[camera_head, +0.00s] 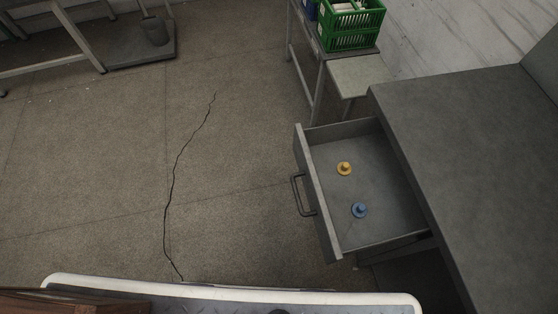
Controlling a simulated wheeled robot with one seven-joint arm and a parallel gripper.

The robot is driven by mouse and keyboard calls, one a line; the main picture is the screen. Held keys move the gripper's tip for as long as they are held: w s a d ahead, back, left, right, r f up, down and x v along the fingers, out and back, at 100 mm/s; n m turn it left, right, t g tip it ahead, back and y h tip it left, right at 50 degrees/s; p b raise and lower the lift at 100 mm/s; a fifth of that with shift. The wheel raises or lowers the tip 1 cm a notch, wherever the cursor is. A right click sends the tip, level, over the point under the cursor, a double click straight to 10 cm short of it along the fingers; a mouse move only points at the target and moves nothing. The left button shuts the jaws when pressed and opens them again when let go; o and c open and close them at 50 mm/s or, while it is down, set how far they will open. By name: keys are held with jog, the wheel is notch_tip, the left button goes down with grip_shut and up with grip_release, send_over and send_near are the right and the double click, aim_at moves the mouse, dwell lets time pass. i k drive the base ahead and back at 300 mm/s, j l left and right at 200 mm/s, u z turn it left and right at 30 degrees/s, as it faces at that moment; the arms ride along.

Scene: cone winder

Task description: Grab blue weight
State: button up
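A small blue weight (360,211) with a round flat base and a knob on top stands upright in the open drawer (318,197). It lies in the drawer's near part, toward the bottom of the picture. A similar yellow weight (344,169) stands apart from it, a little farther up in the same drawer. The drawer is pulled out to the left from a grey desk and has a bar handle (299,195) on its front. Nothing covers the blue weight. My gripper is not in this view.
The grey desk (455,150) fills the right side. A green crate (352,25) stands on a metal table at the top, with a small pale stool (361,75) beside it. A bench shows at upper left. The floor left of the drawer is clear, with a long crack.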

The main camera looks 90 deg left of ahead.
aim_at(358, 210)
jog(key=k+u, duration=0.1)
jog(key=u, duration=0.25)
jog(key=k+u, duration=0.15)
jog(key=u, duration=0.2)
jog(key=l+u, duration=0.1)
jog(key=u, duration=0.35)
jog(key=i+l+u, duration=0.1)
jog(key=u, duration=0.35)
jog(key=l+u, duration=0.1)
jog(key=u, duration=0.35)
jog(key=l+u, duration=0.15)
jog(key=u, duration=0.3)
